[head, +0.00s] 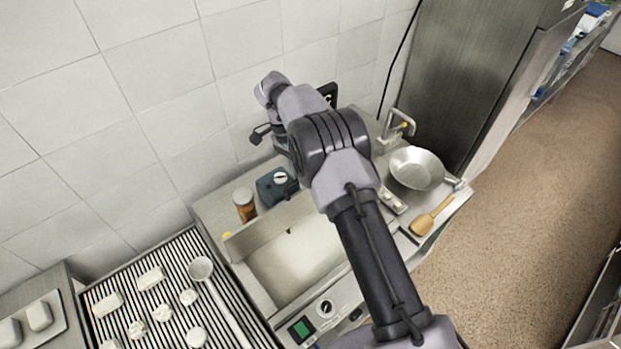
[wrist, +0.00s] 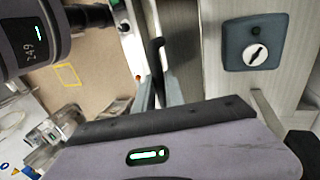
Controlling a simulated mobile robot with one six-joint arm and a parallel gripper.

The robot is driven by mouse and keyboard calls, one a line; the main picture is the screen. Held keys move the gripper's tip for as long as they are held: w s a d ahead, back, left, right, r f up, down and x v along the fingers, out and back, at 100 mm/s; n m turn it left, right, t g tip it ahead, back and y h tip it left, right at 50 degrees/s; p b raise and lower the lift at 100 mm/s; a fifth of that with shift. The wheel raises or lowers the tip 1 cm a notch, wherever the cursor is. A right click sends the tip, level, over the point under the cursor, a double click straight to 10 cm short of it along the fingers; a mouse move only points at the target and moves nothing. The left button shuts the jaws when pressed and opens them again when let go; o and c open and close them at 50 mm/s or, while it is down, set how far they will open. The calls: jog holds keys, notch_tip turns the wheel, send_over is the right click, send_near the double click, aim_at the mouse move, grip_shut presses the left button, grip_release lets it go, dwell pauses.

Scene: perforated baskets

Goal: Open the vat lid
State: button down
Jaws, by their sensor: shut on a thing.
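The steel vat (head: 285,290) stands below my arm, with a control panel and green screen on its front. A pale flat surface (head: 285,262) shows within its rim, and a raised steel panel (head: 262,230) runs along its back. I cannot tell which of these is the lid. In the wrist view my gripper (wrist: 158,98) has its grey fingers close together around the lower end of a dark curved bar (wrist: 157,58), which looks like a handle. My arm hides much of the vat's right side in the head view.
A teal box with a dial (head: 277,186) and an orange-brown jar (head: 244,204) stand behind the vat. A ribbed grill (head: 165,262) with pale pieces and a ladle lies left. A pan (head: 416,168) and wooden spatula (head: 432,215) lie right. The tiled wall is close behind.

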jog(key=shift+w+a+f, duration=0.1)
jog(key=shift+w+a, duration=0.1)
jog(key=shift+w, duration=0.05)
jog(key=c, duration=1.5)
grip_release()
jog(key=shift+w, duration=0.1)
jog(key=shift+o, duration=0.5)
jog(key=shift+w+a+f, duration=0.1)
jog(key=shift+w, duration=0.05)
jog(key=shift+r, duration=0.2)
jog(key=p+v, duration=0.2)
jog(key=v, duration=0.5)
jog(key=shift+r, duration=0.1)
